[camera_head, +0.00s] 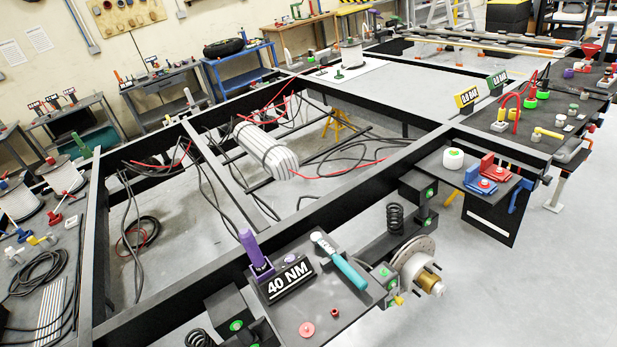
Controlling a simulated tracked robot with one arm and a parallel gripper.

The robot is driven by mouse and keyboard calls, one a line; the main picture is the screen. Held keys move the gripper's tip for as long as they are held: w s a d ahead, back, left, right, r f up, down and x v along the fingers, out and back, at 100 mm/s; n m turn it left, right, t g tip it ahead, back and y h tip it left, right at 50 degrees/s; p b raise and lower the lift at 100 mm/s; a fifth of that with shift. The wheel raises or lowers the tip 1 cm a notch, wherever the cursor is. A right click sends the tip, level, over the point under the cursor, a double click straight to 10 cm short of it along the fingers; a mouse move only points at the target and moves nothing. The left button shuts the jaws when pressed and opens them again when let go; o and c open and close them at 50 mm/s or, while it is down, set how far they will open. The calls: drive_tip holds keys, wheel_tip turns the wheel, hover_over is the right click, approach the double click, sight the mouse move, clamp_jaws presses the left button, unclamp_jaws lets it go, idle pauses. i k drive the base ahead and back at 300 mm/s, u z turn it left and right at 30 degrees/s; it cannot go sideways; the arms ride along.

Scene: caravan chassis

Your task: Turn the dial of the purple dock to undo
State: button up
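A purple upright piece on a purple base (256,258) stands on a dark plate at the chassis's near beam, just left of the "40 NM" sign (290,279). It is the only large purple thing in view, and I take it for the purple dock. It is too small to make out a dial on it or how one is set. A teal-handled wrench (345,266) lies to the right of the sign. My gripper is not in view.
The black chassis frame (330,215) fills the middle, with cables and a striped bundle (266,151) inside it. A brake disc hub (415,265) juts out at the near side. Grey floor (530,290) is clear at right.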

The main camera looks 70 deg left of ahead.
sight(289, 258)
drive_tip(key=u, duration=0.45)
drive_tip(key=i, duration=1.1)
drive_tip(key=u, duration=1.15)
drive_tip(key=i, duration=0.5)
drive_tip(key=u, duration=0.15)
drive_tip(key=k, duration=0.9)
drive_tip(key=u, duration=0.2)
drive_tip(key=i, duration=0.9)
drive_tip(key=z, duration=0.05)
